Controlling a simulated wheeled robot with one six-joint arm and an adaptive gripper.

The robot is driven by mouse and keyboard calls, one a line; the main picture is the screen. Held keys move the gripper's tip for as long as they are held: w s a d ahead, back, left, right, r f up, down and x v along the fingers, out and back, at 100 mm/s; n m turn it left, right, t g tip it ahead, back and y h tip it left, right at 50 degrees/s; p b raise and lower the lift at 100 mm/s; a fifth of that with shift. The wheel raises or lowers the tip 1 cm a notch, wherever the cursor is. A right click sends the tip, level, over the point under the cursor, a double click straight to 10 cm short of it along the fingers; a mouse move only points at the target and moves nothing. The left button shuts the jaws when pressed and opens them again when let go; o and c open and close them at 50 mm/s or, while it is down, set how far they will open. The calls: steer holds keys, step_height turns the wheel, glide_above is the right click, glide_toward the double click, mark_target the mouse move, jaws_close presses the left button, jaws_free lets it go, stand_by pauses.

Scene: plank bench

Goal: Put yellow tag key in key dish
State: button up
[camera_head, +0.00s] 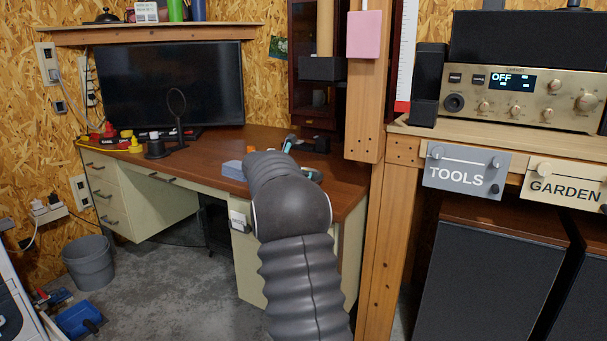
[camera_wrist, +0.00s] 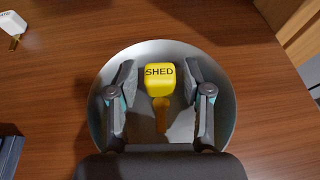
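The yellow tag key (camera_wrist: 159,80) has a yellow tag lettered SHED and a brass-coloured key below it. It appears in the wrist view inside the outline of a round grey key dish (camera_wrist: 219,72), apparently lying in it. My gripper (camera_wrist: 161,80) is over the dish with one finger on each side of the tag. Gaps show between the tag and both fingers, so the gripper is open. My gripper's body hides the near part of the dish. In the head view my arm hides the key and most of the area around the dish.
A white tag key (camera_wrist: 12,27) lies on the wooden desk left of the dish. A dark object (camera_wrist: 10,155) is at the wrist view's lower left. A wooden post (camera_head: 384,220) rises at right.

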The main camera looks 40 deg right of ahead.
steer(key=shift+a+r, duration=0.1)
steer(key=shift+r, duration=0.35)
steer(key=v, duration=1.1)
steer(key=shift+s+a, duration=0.1)
steer(key=shift+a, duration=0.3)
steer(key=shift+s, duration=0.1)
steer(key=s+a+f+m+y, duration=0.4)
steer(key=s+a+m, duration=0.3)
steer(key=s+a, duration=0.4)
steer(key=s+a+f+m+t+y, duration=0.1)
steer(key=s+a+f+m+y, duration=0.3)
steer(key=s+a+m, duration=0.3)
steer(key=s+a+f+m+y, duration=0.4)
steer(key=s+a+m, duration=0.3)
steer(key=s+a, duration=0.8)
steer(key=s, duration=0.5)
steer(key=shift+f+t+y, duration=0.25)
steer(key=shift+t+y, duration=0.05)
steer(key=shift+y, duration=0.1)
